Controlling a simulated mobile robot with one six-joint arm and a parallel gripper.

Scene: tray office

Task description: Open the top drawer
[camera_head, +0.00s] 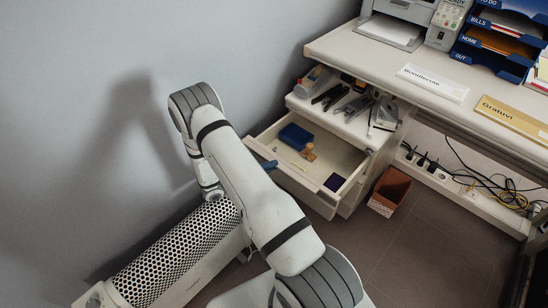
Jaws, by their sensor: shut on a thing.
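The top drawer (331,183) of the white drawer unit is pulled well out towards me. Inside it lie a blue box (296,136), a wooden stamp (308,152), a thin yellowish stick and a dark purple pad (334,182). My arm crosses in front of the drawer's left part. My gripper (269,165) is mostly hidden behind my arm link; only a small blue-grey part shows at the drawer front. It is shut at the front, on the drawer's handle, though the handle and the contact are hidden.
A shelf (345,122) with staplers and small tools sits above the drawer. The desk (380,70) carries a printer (390,32), trays and name signs. A brown bin (390,190) stands right of the drawer unit. A perforated white radiator (180,255) lies left; cables lie under the desk.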

